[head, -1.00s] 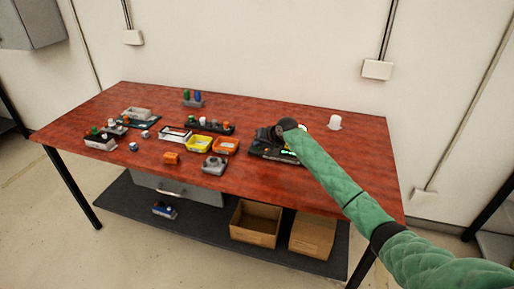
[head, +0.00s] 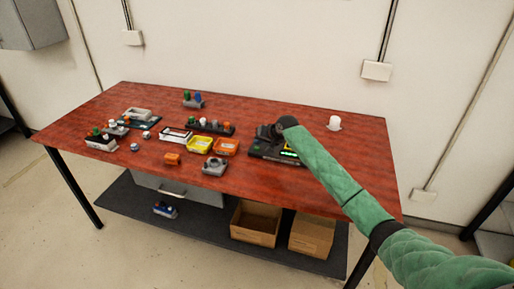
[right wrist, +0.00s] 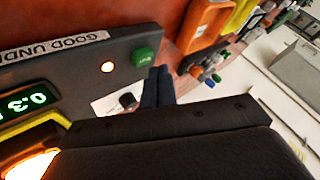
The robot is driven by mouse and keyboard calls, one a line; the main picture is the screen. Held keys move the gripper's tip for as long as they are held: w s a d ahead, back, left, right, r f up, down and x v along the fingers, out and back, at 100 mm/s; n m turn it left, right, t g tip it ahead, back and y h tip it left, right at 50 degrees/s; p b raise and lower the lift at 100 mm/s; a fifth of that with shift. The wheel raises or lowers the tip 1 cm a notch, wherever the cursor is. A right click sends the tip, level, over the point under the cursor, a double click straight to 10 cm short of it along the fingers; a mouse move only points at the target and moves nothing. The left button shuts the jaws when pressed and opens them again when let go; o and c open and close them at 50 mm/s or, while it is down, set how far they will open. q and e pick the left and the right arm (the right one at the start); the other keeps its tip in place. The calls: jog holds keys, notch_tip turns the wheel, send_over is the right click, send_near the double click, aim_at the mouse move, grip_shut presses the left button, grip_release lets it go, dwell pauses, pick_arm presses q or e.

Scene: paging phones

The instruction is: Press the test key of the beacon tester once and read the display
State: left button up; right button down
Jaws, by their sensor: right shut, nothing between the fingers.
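The beacon tester (head: 258,150) is a dark box at the right part of the red table. In the right wrist view its dark face (right wrist: 90,72) carries a label starting "GOOD UND", a small lit lamp (right wrist: 107,67) and a green key (right wrist: 145,57). The green-lit display (right wrist: 25,103) is cut off by the left edge; "0", a dot or colon and "3" show. My right gripper (head: 267,132) is over the tester, shut and empty. Its fingertips (right wrist: 158,84) are close beside the green key; I cannot tell whether they touch it. My left gripper is out of view.
Yellow (head: 199,145) and orange (head: 226,147) trays stand left of the tester, with a grey device (head: 214,165) in front. A white-topped item (head: 334,123) stands behind to the right. Bare tabletop lies at the front right. Cardboard boxes (head: 256,223) sit on the shelf below.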

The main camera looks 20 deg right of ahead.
aim_at(259, 149)
jog(key=shift+r+p, duration=2.1)
jog(key=shift+r, duration=0.4)
jog(key=shift+f, duration=0.1)
